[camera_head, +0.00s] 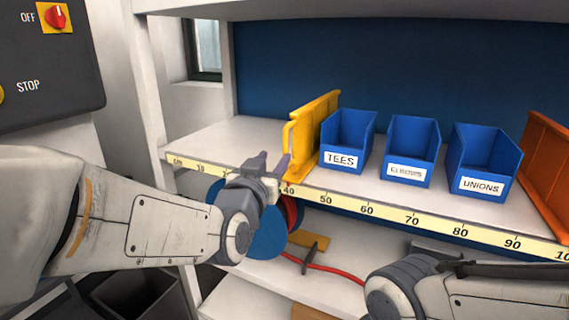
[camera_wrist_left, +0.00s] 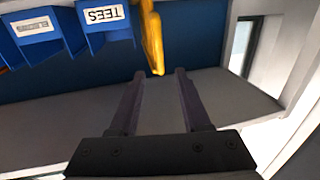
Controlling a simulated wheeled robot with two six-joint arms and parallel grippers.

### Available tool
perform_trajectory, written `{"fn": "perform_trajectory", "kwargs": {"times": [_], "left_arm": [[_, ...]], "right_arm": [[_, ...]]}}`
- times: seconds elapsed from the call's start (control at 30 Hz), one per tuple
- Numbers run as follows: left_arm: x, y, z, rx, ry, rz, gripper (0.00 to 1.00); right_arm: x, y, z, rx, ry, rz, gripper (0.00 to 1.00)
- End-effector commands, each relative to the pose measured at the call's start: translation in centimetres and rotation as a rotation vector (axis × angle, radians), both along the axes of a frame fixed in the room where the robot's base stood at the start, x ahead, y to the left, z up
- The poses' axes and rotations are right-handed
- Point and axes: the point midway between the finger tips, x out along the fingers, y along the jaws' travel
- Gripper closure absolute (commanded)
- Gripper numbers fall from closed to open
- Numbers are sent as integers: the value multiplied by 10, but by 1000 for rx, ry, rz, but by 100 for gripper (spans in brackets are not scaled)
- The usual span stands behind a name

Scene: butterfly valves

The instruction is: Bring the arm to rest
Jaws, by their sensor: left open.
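My left arm (camera_head: 150,225) reaches in from the left. Its left gripper (camera_head: 272,162) stands at the front edge of the shelf, just left of the yellow divider (camera_head: 310,135). In the left wrist view the two dark fingers of the left gripper (camera_wrist_left: 154,76) are spread apart with nothing between them. The yellow divider (camera_wrist_left: 152,40) shows beyond the fingertips there. My right arm (camera_head: 395,295) is low at the bottom right, below the shelf edge. Its jaws cannot be made out clearly.
Blue bins labelled TEES (camera_head: 348,140), a blurred label (camera_head: 410,150) and UNIONS (camera_head: 484,162) stand on the shelf (camera_head: 225,140). An orange divider (camera_head: 545,165) is at right. A blue disc (camera_head: 265,240) and red hose (camera_head: 335,270) are below. A control panel (camera_head: 50,60) is upper left.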

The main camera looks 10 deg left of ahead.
Motion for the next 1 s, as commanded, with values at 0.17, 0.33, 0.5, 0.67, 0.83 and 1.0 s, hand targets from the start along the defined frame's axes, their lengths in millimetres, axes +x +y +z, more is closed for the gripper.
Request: {"fn": "perform_trajectory", "kwargs": {"times": [0.17, 0.33, 0.5, 0.67, 0.83, 1.0], "left_arm": [[-2, 0, 0, 0, 1, 0, 53], [-2, 0, 0, -1, 2, -1, 53], [-9, -23, -21, 5, 118, -68, 53], [-46, -73, -78, 48, 434, -230, 53], [-125, -107, -139, 160, 833, -390, 53], [-211, -103, -171, 316, 1182, -481, 53]], "right_arm": [[0, 0, 0, 0, 0, 0, 100], [0, 0, 0, 0, 0, 0, 100], [0, 0, 4, 0, 0, 0, 100], [0, 0, 14, 0, 0, 0, 100], [0, 0, 24, 0, 0, 0, 100], [0, 0, 32, 0, 0, 0, 100]]}}
